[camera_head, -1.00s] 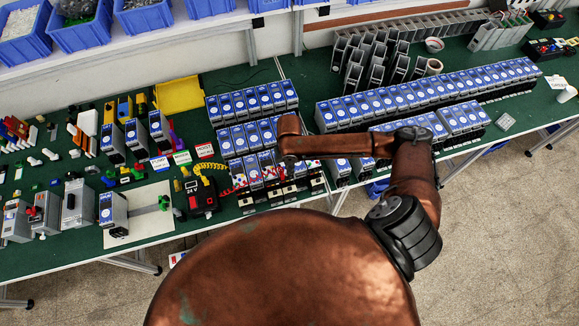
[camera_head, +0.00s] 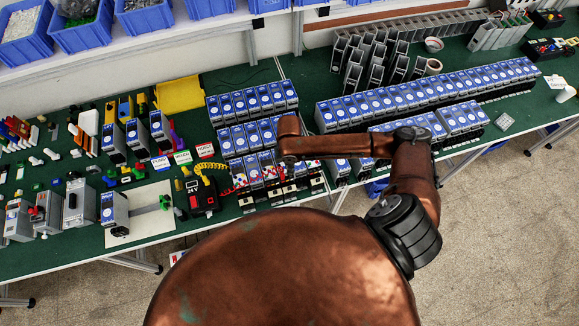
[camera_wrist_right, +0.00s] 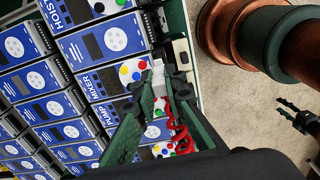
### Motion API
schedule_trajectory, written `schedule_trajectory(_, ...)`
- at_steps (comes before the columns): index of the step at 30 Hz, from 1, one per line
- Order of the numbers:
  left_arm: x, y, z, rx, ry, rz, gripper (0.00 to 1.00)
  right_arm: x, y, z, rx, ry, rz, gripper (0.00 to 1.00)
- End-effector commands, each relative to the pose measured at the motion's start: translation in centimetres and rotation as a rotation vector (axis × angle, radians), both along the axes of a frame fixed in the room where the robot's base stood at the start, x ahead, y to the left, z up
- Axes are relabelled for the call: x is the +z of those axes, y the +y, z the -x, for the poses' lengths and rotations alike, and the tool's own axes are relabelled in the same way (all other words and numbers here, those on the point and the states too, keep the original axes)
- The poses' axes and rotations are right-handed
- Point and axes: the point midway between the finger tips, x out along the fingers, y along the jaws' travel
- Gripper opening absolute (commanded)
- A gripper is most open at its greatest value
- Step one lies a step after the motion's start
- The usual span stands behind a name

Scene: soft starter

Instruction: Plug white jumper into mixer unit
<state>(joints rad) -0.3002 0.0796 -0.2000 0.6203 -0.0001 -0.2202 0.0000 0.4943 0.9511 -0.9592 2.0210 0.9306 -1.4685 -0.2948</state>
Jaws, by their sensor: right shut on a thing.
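My right gripper (camera_wrist_right: 157,88) is shut on the white jumper (camera_wrist_right: 158,76), a pale narrow piece between the dark green fingers in the right wrist view. A red coiled lead (camera_wrist_right: 181,138) shows beside the fingers. The mixer unit (camera_wrist_right: 103,87), with a blue face and coloured dots, lies just left of the jumper. The jumper's tip is close to the mixer's dotted end; I cannot tell whether they touch. In the head view my right arm hides the gripper. A dark gripper (camera_wrist_right: 296,116), apparently my left, shows partly at the right edge of the wrist view; its opening is unclear.
More blue-faced units (camera_head: 245,104) stand in rows behind. A black 24 V box (camera_head: 203,192) with a yellow coil stands to the left. The green bench's front edge is close by.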

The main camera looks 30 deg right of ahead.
Motion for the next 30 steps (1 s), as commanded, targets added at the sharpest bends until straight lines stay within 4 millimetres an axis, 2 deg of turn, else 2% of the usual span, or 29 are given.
schedule_trajectory(30,-0.9,0.0,0.0,0.0,0.001,0.0,0.4,-2.0,0.0,0.0,0.0,0.0,0.0,0.0)
